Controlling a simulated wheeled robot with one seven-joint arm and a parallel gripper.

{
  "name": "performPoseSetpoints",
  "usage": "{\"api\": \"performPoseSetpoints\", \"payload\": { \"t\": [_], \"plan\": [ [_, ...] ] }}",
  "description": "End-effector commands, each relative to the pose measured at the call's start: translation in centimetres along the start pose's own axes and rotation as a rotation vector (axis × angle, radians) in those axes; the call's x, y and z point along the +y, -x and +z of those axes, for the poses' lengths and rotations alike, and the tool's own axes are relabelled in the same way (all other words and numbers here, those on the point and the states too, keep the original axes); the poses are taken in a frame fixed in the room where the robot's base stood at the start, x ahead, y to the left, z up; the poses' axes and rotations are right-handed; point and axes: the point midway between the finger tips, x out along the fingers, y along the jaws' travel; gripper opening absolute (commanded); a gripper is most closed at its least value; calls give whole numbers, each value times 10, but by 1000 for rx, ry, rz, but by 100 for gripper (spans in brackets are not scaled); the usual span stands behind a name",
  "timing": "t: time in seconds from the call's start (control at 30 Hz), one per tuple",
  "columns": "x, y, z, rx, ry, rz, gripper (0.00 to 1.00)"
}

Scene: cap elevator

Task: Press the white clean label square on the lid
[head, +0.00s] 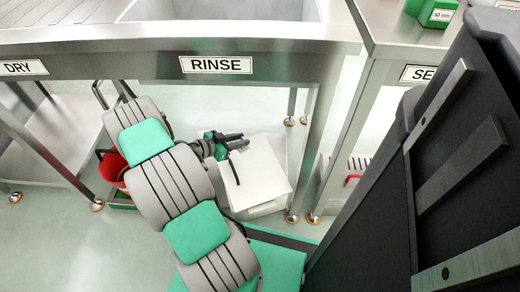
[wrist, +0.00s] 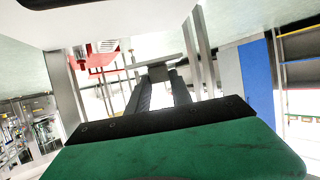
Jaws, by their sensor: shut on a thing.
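My gripper (head: 238,141) is over the far left part of a white box with a flat white top (head: 262,178), which looks like the lid. In the wrist view, my gripper's two dark fingers (wrist: 160,90) reach forward and are shut on a thin pale flat piece (wrist: 158,62), seen nearly edge-on. It may be the white label, but I cannot read any print on it. No label shows on the part of the white top in view. I cannot tell whether the piece touches the top.
A steel bench marked RINSE (head: 217,64) stands behind, its front edge beyond my gripper. A bench marked SE (head: 425,73) is at the right. A red bucket (head: 112,168) stands left of my arm, near the bench legs.

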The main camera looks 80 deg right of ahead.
Motion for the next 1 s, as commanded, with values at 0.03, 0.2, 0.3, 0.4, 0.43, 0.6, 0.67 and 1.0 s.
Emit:
{"api": "performPoseSetpoints", "payload": {
  "t": [0.03, 0.2, 0.3, 0.4, 0.43, 0.6, 0.67, 1.0],
  "plan": [
    [20, -19, 0, 1, -31, 77, 0],
    [62, -49, 1, 0, -94, 228, 0],
    [70, -53, 1, 0, -105, 254, 0],
    [70, -53, 1, -1, -105, 255, 0],
    [70, -53, 1, -1, -105, 254, 0],
    [70, -53, 2, 0, -103, 253, 0],
    [69, -52, 2, 2, -103, 252, 0],
    [69, -62, 31, 7, -101, 252, 0]
  ]
}}
